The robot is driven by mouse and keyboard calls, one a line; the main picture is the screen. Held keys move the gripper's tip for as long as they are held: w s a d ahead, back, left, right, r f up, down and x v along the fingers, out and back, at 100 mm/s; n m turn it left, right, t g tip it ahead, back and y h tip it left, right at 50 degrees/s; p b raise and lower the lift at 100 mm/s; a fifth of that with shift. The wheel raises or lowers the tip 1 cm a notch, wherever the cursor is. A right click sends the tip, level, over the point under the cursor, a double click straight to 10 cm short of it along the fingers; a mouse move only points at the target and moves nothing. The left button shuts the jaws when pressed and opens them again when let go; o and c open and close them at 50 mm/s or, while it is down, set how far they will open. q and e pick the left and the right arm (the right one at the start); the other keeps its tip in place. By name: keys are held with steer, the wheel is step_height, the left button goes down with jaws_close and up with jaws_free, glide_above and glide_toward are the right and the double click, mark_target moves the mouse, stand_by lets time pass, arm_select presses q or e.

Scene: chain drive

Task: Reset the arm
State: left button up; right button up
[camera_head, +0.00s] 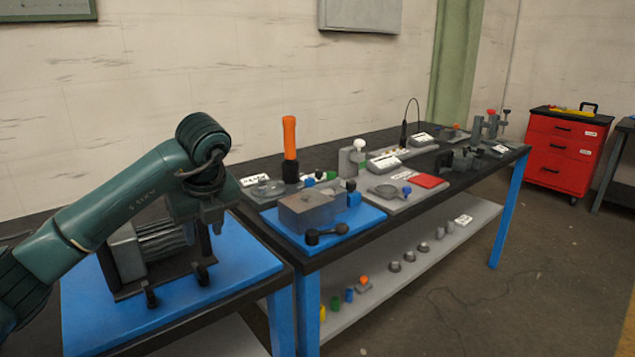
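My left arm (125,200), dark green, comes in from the left and bends down at a rounded joint. My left gripper (205,228) hangs below it, pointing down, in front of the right part of a grey ribbed motor-like unit (160,240). The fingers are small and dark against the unit, so I cannot tell whether they are apart or touching it. The unit stands in a black frame on a blue mat (240,255) on the near table. The arm hides part of it. My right gripper is not in view.
A second table, end to end with the first, holds a grey block (306,212) on a blue mat, an orange-handled tool (290,140), a red pad (428,181) and several fixtures. Small parts lie on its lower shelf (400,275). A red drawer cabinet (560,150) stands far right. Floor at right is mostly clear.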

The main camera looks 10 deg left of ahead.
arm_select(q)
steer(key=s+d+f+m+g+h+p, duration=0.1)
steer(key=s+d+f+m+h, duration=0.2)
steer(key=d, duration=0.4)
steer(key=s+d+f+m+g+h, duration=0.1)
steer(key=s+d+f+h, duration=0.1)
steer(key=d+f+h, duration=0.35)
steer(key=s+d+f+m+g+h+p, duration=0.1)
steer(key=s+d+f+m+h, duration=0.15)
steer(key=d, duration=0.65)
steer(key=s+d+r+n+t+h+p, duration=0.25)
steer(key=s+d+r+n+h, duration=0.35)
steer(key=d+h, duration=0.5)
steer(key=w+a+f+n+t+y+p, duration=0.15)
steer(key=a+f+n+t+y, duration=0.55)
steer(key=a+n+t+y, duration=0.7)
steer(key=s+a+f+n+g+y+p, duration=0.1)
steer(key=s+a+f+n+g, duration=0.1)
steer(key=s+f+n+g, duration=0.3)
steer(key=s+f+n, duration=0.4)
steer(key=s+f, duration=0.3)
steer(key=f, duration=0.2)
steer(key=shift+a, duration=0.25)
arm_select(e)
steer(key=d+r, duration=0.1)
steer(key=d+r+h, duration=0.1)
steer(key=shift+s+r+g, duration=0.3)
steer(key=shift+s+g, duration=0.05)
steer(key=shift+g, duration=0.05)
